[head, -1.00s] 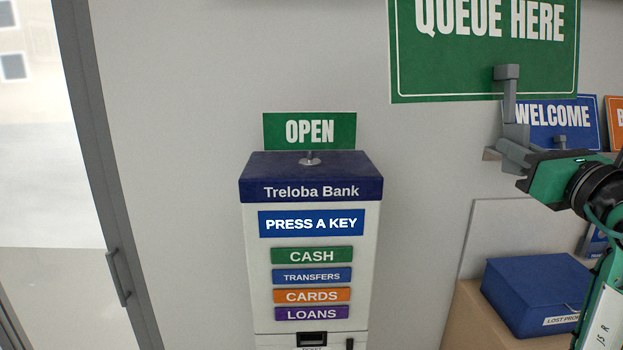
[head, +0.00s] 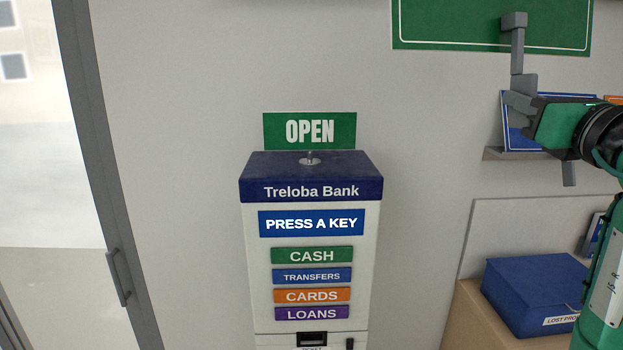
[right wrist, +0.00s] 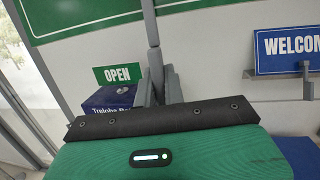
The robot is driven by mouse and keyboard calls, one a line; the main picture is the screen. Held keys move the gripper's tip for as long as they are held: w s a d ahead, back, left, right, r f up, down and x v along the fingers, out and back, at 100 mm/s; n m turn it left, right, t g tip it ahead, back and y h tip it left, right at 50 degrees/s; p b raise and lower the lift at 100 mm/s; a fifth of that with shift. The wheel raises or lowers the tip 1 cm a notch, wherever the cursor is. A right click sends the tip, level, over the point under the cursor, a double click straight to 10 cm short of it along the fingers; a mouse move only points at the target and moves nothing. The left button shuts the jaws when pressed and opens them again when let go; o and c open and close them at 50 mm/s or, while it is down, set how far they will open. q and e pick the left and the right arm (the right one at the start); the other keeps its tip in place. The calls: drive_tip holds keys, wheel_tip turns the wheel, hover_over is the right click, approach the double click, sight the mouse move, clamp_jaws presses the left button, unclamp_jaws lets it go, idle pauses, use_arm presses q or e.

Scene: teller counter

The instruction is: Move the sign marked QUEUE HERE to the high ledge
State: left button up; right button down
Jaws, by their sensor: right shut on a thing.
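The green sign (head: 490,25) marked QUEUE HERE is at the top of the head view, cut off by the upper edge so its words are out of frame. Its green panel also shows at the top of the right wrist view (right wrist: 85,18). My right gripper (head: 520,88) is shut on the grey stem below the sign and holds it in the air. A grey ledge (head: 492,154) on the wall, behind my right gripper, bears the blue WELCOME sign (right wrist: 290,48), which my gripper largely hides in the head view. My left gripper is not in view.
A Treloba Bank ticket machine (head: 262,185) with a green OPEN sign (head: 310,131) on top stands at the centre. A blue lost property box (head: 535,290) sits lower right. An orange sign (head: 613,99) shows at the right edge. The wall between machine and ledge is bare.

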sight(522, 40)
drive_tip(key=shift+r, duration=0.6)
drive_tip(key=shift+m+t+h, duration=0.3)
drive_tip(key=shift+w+a+r, duration=0.1)
drive_tip(key=shift+a+r, duration=0.05)
drive_tip(key=shift+r, duration=3.15)
wheel_tip(522, 40, up, 6)
drive_tip(key=shift+r+h, duration=0.25)
drive_tip(key=shift+h, duration=0.05)
drive_tip(key=shift+a+m, duration=0.1)
drive_tip(key=shift+m, duration=0.2)
wheel_tip(522, 40, up, 7)
drive_tip(key=shift+w+a+f+t+h, duration=0.15)
drive_tip(key=shift+f+t+h, duration=0.05)
drive_tip(key=shift+t+h, duration=0.2)
drive_tip(key=shift+r, duration=0.1)
